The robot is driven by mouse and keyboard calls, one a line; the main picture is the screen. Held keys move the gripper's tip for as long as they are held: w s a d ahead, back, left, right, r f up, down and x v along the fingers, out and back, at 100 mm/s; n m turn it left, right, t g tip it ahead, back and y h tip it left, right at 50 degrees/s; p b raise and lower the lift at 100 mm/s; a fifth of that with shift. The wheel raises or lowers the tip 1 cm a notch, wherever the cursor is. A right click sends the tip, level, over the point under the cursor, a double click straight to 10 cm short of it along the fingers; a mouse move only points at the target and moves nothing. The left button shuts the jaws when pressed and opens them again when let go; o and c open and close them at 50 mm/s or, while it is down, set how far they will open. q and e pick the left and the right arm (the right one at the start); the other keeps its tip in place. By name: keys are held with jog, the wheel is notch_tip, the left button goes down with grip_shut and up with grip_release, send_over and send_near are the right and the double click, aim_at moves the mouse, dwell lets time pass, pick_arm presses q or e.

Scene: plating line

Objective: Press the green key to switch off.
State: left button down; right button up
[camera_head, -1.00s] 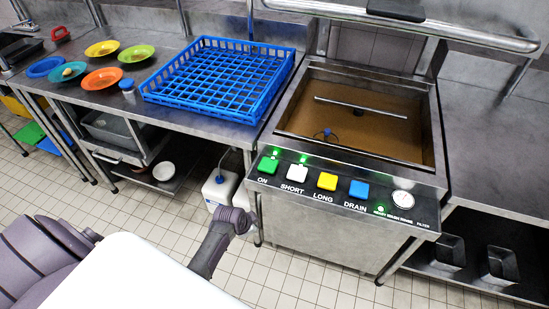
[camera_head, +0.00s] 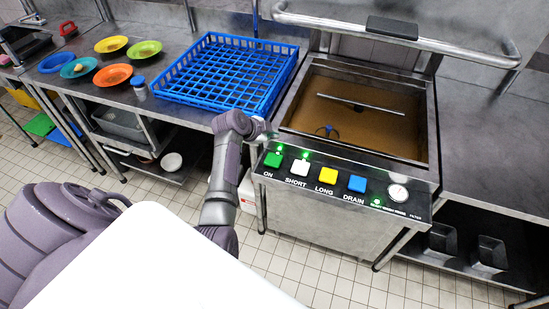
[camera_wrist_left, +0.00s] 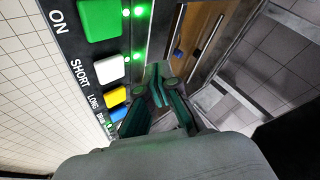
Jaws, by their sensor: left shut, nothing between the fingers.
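The green key (camera_head: 272,159), labelled ON, is at the left end of the washer's control panel (camera_head: 325,202). It also shows large at the top of the left wrist view (camera_wrist_left: 100,18). Small green lights glow beside it and by the white key (camera_head: 300,167). My left gripper (camera_head: 262,128) is above and behind the green key, near the panel's left corner, apart from the key. In the left wrist view its dark green fingers (camera_wrist_left: 159,78) are together and empty, to the right of the key row. My right gripper is out of view.
A yellow key (camera_head: 328,175), a blue key (camera_head: 357,184) and a round gauge (camera_head: 398,192) continue the row. The open basin (camera_head: 365,110) holds brown water. A blue rack (camera_head: 225,75) stands on the left counter, close behind my arm. Coloured plates lie farther left.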

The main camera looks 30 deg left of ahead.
aim_at(276, 157)
pick_arm(q)
jog(key=shift+f, duration=0.1)
notch_tip(276, 157, down, 8)
jog(key=b, duration=0.7)
jog(key=shift+f, duration=0.4)
jog(key=shift+f+b, duration=0.1)
jog(key=shift+b, duration=0.2)
dwell(0.7)
jog(key=shift+f, duration=0.25)
jog(key=shift+f+b, duration=0.65)
dwell(0.7)
jog(key=shift+r, duration=0.1)
jog(key=shift+r+p, duration=0.85)
jog(key=shift+r, duration=0.1)
